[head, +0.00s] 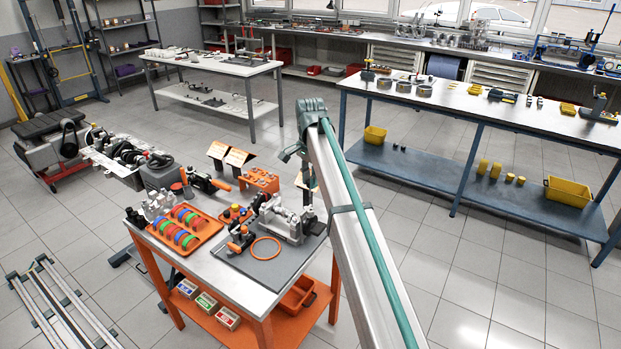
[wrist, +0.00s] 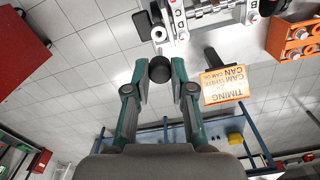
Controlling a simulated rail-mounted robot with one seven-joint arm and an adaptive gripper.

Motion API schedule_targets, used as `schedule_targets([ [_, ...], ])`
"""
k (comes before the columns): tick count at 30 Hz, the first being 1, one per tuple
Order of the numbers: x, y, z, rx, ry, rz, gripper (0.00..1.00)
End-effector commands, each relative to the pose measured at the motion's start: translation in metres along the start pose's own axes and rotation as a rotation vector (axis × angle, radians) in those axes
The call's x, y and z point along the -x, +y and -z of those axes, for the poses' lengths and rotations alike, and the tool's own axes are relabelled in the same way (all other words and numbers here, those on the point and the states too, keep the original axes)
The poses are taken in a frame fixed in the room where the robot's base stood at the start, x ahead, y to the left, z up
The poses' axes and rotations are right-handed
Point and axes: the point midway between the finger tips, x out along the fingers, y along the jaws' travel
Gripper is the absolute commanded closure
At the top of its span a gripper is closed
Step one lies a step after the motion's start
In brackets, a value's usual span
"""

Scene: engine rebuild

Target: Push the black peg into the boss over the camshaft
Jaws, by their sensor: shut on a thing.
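In the wrist view my gripper (wrist: 160,75) is shut on the black peg (wrist: 159,68), whose round dark end shows between the fingertips. The silver camshaft (wrist: 208,10) lies in its pale housing at the top of the wrist view. A pale part with round ends (wrist: 158,34) is at the housing's near edge, just beyond the peg; I cannot tell for sure whether it is the boss. The peg looks apart from it. In the head view the grey engine part (head: 288,222) stands on the orange bench's mat, and my arm hides most of my gripper there.
A "timing cam" card (wrist: 224,85) stands close right of my gripper in the wrist view. An orange block with holes (wrist: 298,40) is farther right. On the bench are an orange tray of coloured rings (head: 185,228), an orange ring (head: 266,248) and a grey mat (head: 270,270).

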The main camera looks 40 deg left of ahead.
Motion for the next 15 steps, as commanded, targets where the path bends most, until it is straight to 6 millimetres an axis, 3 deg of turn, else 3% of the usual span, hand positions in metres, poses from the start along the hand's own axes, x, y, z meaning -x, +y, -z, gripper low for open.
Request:
schedule_targets([
  [15, -0.044, 0.001, 0.0, -0.001, 0.0, 0.0, 1.0],
])
